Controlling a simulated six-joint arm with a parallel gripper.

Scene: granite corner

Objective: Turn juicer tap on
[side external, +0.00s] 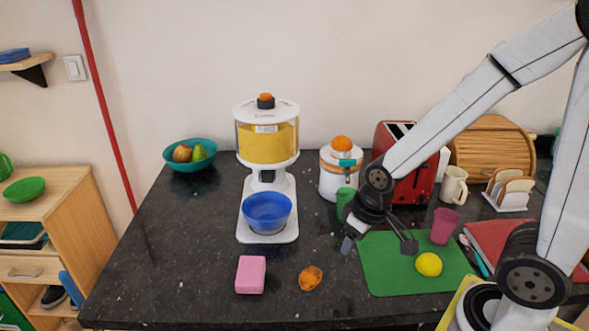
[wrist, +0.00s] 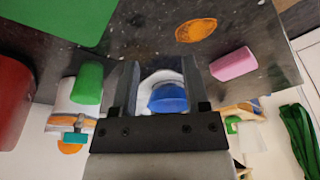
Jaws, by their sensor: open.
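The juicer (side external: 333,186) is a small white machine with an orange on top, standing against the back wall. Its teal tap (side external: 346,163) is on the front; I cannot tell how its lever is set. A green cup (side external: 345,203) stands in front of the juicer and hides part of it. In the wrist view the juicer (wrist: 84,110), teal tap (wrist: 76,137) and green cup (wrist: 88,84) are left of the fingers. My gripper (side external: 379,241) is open and empty, pointing down in front of and right of the juicer, apart from the tap.
A dispenser of yellow liquid (side external: 266,145) stands left of the juicer, with a blue bowl (side external: 267,212) on its base. A red toaster (side external: 414,180) is close on the right. A green mat (side external: 395,272), lemon (side external: 428,264) and pink cup (side external: 443,226) are near my gripper.

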